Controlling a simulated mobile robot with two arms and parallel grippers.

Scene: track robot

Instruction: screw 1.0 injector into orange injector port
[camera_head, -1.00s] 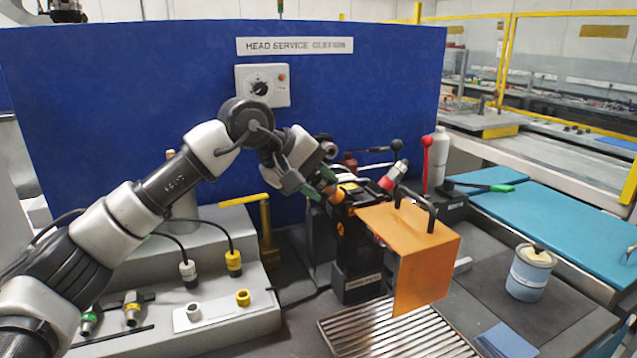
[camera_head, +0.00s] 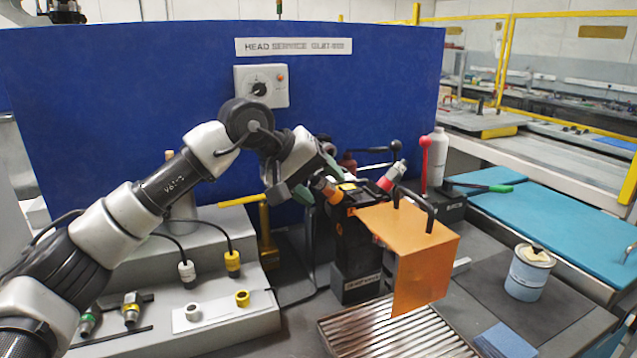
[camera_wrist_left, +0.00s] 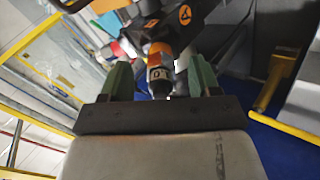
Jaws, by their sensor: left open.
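The injector (camera_wrist_left: 160,78) shows in the left wrist view as a short grey and orange cylinder with a partly legible label. Its far end meets an orange ring, seemingly the orange port (camera_wrist_left: 160,49), on the black head. I cannot tell how deeply it sits. In the head view its orange part (camera_head: 326,191) shows at the left of the black head (camera_head: 355,235). My left gripper (camera_head: 317,181) is open, its green fingers on either side of the injector. In the wrist view (camera_wrist_left: 160,82) gaps show between the fingers and the injector. My right gripper is out of view.
An orange plate (camera_head: 425,270) with a black handle stands right of the head, above a slatted grate (camera_head: 395,335). A red and grey cylinder (camera_head: 391,177) projects from the head's right. A stepped grey stand (camera_head: 215,325) holds fittings at left. A blue panel (camera_head: 130,100) stands behind.

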